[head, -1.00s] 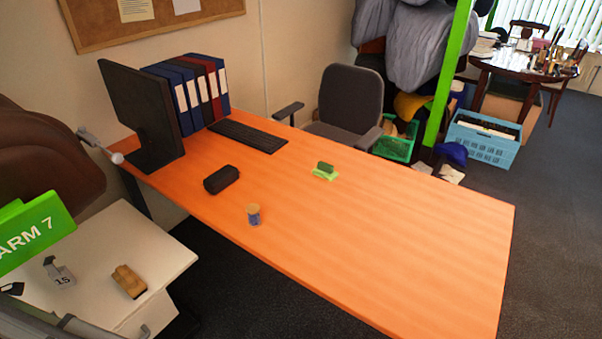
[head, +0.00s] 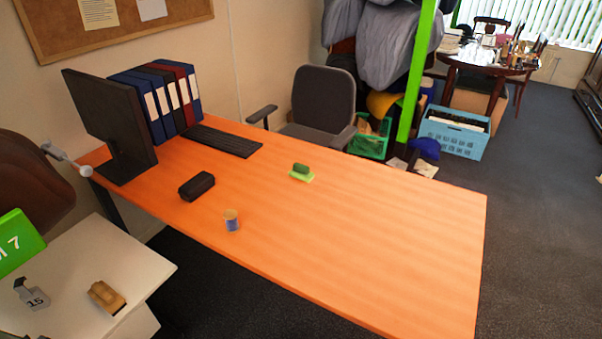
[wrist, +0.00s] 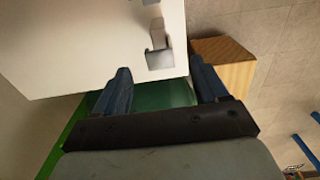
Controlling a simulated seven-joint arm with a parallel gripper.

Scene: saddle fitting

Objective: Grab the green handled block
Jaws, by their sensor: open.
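In the head view, a small dark green block (head: 301,167) rests on a light green flat piece (head: 303,177) on the orange desk, right of the middle of the picture. It is too small to make out a handle for certain. My gripper (wrist: 160,69) shows in the wrist view with its two blue fingers apart. A dark green surface (wrist: 150,95) shows between and behind the fingers. I cannot tell what it is or whether it touches them. My gripper does not show in the head view.
The orange desk (head: 380,240) holds a black case (head: 196,186), a small blue-and-tan container (head: 232,220), a keyboard (head: 222,140), a monitor (head: 110,125) and binders (head: 160,98). A white table (head: 75,270) at lower left holds a tan object (head: 106,297).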

